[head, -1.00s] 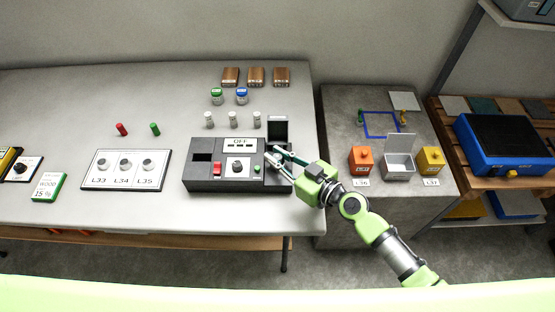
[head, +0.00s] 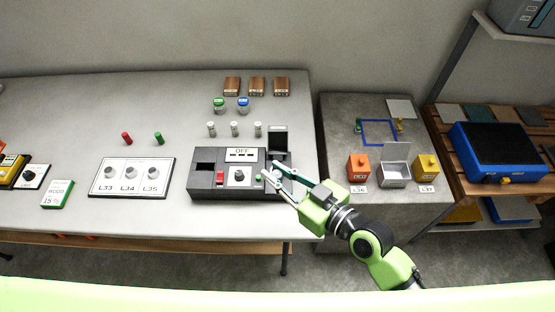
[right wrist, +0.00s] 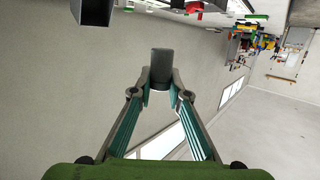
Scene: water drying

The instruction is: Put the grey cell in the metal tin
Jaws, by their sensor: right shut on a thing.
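My right gripper (head: 272,174) is in front of the right end of a dark grey device. It is shut on a dark grey block, the grey cell (right wrist: 162,68), which shows between the fingertips in the right wrist view. In the head view the fingers mostly hide the cell. The metal tin (head: 394,174) is an open grey box with its lid raised. It stands on the grey side table to the right, between an orange box and a yellow box. My left gripper is not in view.
The dark device (head: 210,184) has a raised flap (head: 278,138) at its right end. The orange box (head: 358,167) and yellow box (head: 426,167) flank the tin closely. A gap separates the long table (head: 130,225) from the side table (head: 335,215). Small vials stand behind the device.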

